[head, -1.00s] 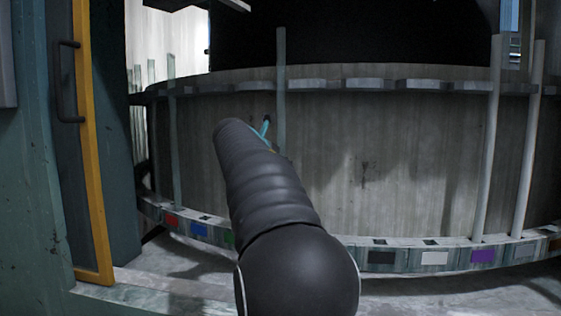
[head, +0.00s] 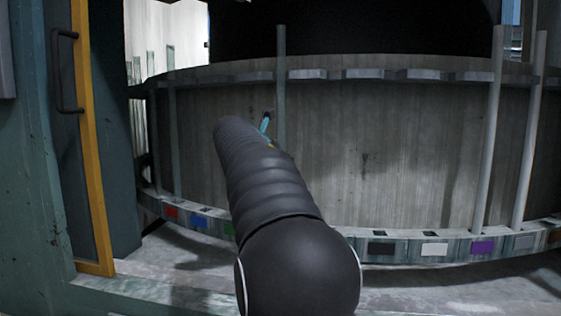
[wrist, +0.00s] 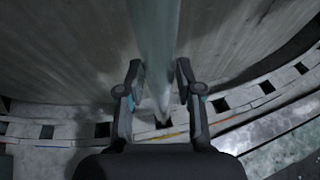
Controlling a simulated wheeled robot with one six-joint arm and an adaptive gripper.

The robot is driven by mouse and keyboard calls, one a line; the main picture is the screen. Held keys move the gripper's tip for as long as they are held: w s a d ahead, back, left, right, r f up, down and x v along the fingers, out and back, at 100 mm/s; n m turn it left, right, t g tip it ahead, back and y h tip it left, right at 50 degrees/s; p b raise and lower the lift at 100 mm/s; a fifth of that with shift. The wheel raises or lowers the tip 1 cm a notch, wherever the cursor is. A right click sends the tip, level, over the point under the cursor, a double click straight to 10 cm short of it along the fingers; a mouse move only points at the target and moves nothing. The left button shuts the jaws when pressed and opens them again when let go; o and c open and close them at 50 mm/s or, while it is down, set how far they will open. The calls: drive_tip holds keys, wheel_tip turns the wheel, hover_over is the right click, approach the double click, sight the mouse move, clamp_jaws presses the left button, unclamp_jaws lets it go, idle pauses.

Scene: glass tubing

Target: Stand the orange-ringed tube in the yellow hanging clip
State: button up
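A long, pale glass tube (head: 281,70) stands upright at the end of my arm in the head view. No orange ring shows clearly on the tube. A thin yellow-orange line (wrist: 165,134) shows by that hole. The yellow clip is not clearly visible; my arm covers part of the rail.
The curved lower rail (head: 400,250) carries colour patches, including red, blue, black, white and purple (head: 483,247). An upper rail (head: 340,74) has several notches. Two tubes (head: 489,130) stand at the right, others at the left. A yellow-edged door frame (head: 90,150) stands at far left.

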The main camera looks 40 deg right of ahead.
drive_tip(key=shift+o, duration=0.7)
drive_tip(key=v, duration=1.2)
